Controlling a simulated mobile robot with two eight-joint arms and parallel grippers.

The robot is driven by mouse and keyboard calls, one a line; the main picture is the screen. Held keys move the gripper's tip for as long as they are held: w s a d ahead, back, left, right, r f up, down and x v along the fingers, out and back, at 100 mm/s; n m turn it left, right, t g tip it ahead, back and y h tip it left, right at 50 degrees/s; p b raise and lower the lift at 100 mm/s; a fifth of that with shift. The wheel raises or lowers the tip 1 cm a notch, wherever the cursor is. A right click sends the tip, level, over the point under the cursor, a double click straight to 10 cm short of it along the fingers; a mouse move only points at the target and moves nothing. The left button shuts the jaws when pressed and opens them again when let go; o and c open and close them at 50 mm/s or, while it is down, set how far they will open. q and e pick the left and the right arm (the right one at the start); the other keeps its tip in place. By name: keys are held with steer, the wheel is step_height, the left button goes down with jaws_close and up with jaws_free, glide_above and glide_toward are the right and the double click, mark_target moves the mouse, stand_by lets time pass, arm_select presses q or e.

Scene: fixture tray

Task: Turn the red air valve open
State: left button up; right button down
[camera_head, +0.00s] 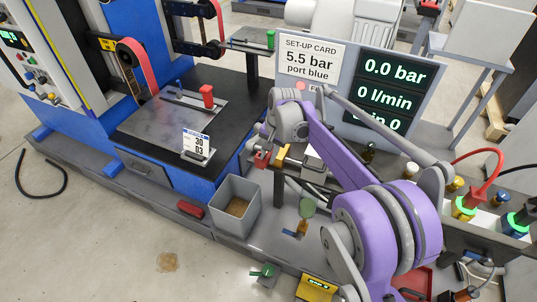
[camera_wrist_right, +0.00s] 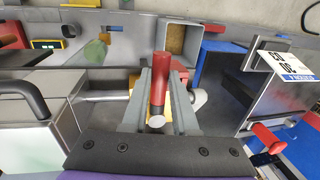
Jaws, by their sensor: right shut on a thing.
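The red air valve's lever (camera_wrist_right: 159,78) stands between the two fingers of my right gripper (camera_wrist_right: 160,95) in the right wrist view. The fingers are shut on it, and its pale round end faces the camera. A yellow valve body and a grey pipe (camera_wrist_right: 103,97) show behind it. In the head view a bit of the red valve (camera_head: 262,160) shows below my right gripper (camera_head: 272,146), beside a yellow part (camera_head: 281,155). My arm hides some of the valve there. My left gripper is not in view.
The display (camera_head: 391,91) reads 0.0 bar and 0 l/min. The set-up card (camera_head: 311,61) says 5.5 bar, port blue. A grey bin (camera_head: 233,205) stands left of the valve. A green-tagged part (camera_head: 307,208) is close in front. Hoses and coloured ports are at right.

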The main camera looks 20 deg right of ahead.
mark_target(257, 155)
steer(key=shift+w, duration=0.1)
steer(key=m, duration=0.1)
steer(key=w+a+m, duration=0.1)
steer(key=w+m, duration=0.1)
steer(key=m, duration=0.1)
steer(key=shift+a+h+p, duration=0.3)
steer(key=shift+p, duration=0.05)
steer(key=m, duration=0.1)
steer(key=w+m, duration=0.1)
steer(key=m, duration=0.1)
steer(key=shift+w+a+t+h, duration=0.25)
steer(key=shift+w+t+h, duration=0.05)
steer(key=shift+w, duration=0.05)
steer(key=w+m, duration=0.1)
steer(key=m, duration=0.1)
steer(key=w+m+p, duration=0.1)
steer(key=w+m, duration=0.1)
steer(key=w+m+h+p, duration=0.1)
steer(key=m, duration=0.2)
steer(key=shift+w+d+r, duration=0.1)
steer(key=shift+w+d, duration=0.1)
steer(key=shift+d, duration=0.1)
steer(key=shift+w+d+m+g+h+p, duration=0.2)
steer(key=shift+w+d+m+p, duration=0.25)
steer(key=shift+m, duration=0.55)
steer(key=shift+w+d+m+g+h+p, duration=0.25)
steer(key=shift+w+m, duration=0.2)
steer(key=shift+m, duration=0.55)
steer(key=c, duration=0.7)
jaws_free()
